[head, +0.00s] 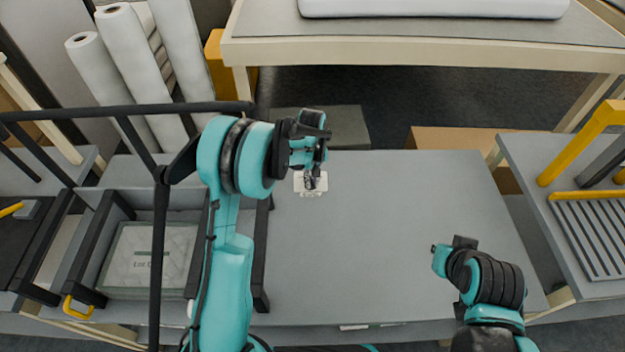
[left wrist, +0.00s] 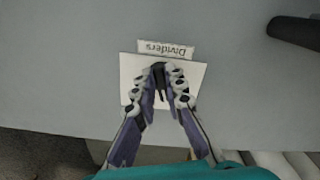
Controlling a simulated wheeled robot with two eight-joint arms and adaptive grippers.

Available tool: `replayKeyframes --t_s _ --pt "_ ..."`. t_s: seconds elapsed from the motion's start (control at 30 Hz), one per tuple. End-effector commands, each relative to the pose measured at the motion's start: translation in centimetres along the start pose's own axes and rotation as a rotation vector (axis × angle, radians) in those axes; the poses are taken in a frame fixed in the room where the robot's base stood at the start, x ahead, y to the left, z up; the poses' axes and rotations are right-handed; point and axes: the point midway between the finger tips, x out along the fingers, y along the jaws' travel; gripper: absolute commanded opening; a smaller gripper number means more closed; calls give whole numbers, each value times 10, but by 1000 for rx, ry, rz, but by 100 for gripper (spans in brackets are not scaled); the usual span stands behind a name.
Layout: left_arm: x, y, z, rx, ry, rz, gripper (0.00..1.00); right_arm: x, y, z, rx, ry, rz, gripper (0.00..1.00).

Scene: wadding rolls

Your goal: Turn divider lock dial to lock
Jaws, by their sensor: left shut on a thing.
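The divider lock dial (left wrist: 159,75) is a small dark knob on a white square plate (left wrist: 133,68). A label reading "Dividers" (left wrist: 165,49) sits along one edge of the plate. In the head view the plate (head: 322,183) lies on the grey table near its far edge. My left gripper (left wrist: 163,82) is over the plate, shut on the dial with a finger on each side. In the head view the left gripper (head: 312,180) hides most of the dial. The dial's exact setting cannot be read. My right gripper (head: 441,250) is above the table's right side; its fingers are not clear.
The grey tabletop (head: 400,200) is clear right of the plate. A black-framed bay with a pale box (head: 150,257) is at the left. White rolls (head: 105,85) stand behind it. A black rail (head: 158,270) rises near my left arm. A yellow-railed rack (head: 590,220) is at the right.

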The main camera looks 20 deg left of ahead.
Motion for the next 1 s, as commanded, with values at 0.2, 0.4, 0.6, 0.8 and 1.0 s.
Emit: replayKeyframes --t_s 0.2,0.4,0.6,0.8,1.0 --pt "0 -2 0 204 0 0 0 2 0 1 0 0 0 0" --pt "0 -4 -1 394 0 0 0 3 0 2 0 0 0 0" --pt "0 -6 -2 583 0 0 0 4 0 2 0 0 0 0" --pt "0 -8 -3 759 0 0 0 4 0 3 0 0 0 0" --pt "0 -9 -5 902 0 0 0 5 0 3 0 0 0 0"
